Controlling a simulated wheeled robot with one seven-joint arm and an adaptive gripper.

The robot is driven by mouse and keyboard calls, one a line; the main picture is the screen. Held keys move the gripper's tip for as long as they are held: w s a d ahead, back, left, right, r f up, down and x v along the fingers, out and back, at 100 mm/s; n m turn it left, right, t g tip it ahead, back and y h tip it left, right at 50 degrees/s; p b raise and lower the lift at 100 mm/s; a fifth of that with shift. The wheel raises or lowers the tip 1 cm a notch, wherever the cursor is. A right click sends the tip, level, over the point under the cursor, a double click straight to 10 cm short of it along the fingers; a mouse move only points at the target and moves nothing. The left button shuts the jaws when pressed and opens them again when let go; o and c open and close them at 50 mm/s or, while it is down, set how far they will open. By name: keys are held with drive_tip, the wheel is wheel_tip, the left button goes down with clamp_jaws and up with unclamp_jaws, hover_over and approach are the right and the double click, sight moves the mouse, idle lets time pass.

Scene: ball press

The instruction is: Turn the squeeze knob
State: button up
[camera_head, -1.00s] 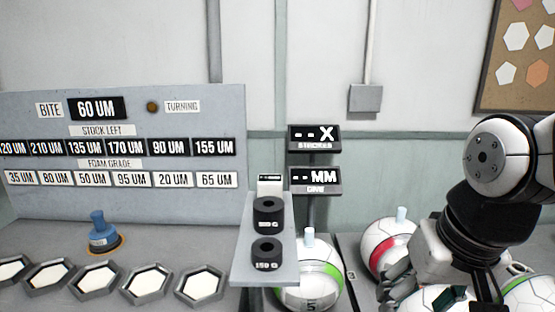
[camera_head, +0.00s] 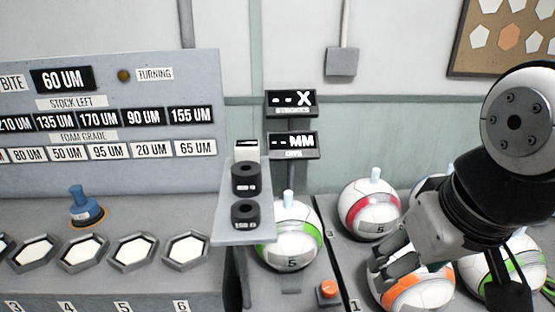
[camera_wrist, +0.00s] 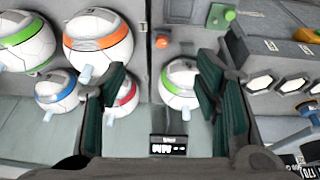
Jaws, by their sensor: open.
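A small orange knob (camera_head: 328,289) stands on the bench front, just right of the ball press; it also shows near the top of the wrist view (camera_wrist: 162,42). A blue knob (camera_head: 79,203) sits on an orange ring at left. No label readable here tells which is the squeeze knob. The ball in the press (camera_head: 287,236) is white with green, under a shelf with two black weights (camera_head: 245,178). My gripper (camera_head: 388,264) is open and empty, above the balls right of the orange knob; its two dark fingers are spread in the wrist view (camera_wrist: 160,78).
Several balls, red-striped (camera_head: 370,209), orange-striped (camera_head: 410,288) and green-striped (camera_head: 500,265), crowd the right side. Hexagonal trays (camera_head: 185,249) line the left bench. A labelled panel (camera_head: 200,90) stands behind them. Displays (camera_head: 291,104) show dashes. A green button (camera_wrist: 230,15) shows in the wrist view.

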drive_tip(key=w+f+n+g, duration=0.1)
drive_tip(key=w+f+n, duration=0.1)
drive_tip(key=w, duration=0.5)
drive_tip(key=n+g+p, duration=0.3)
drive_tip(key=n, duration=0.2)
hover_over(329, 286)
wheel_tip(329, 286, down, 20)
wheel_tip(329, 286, down, 14)
drive_tip(key=shift+s+f, duration=0.1)
drive_tip(key=shift+f, duration=0.15)
drive_tip(key=c, duration=1.1)
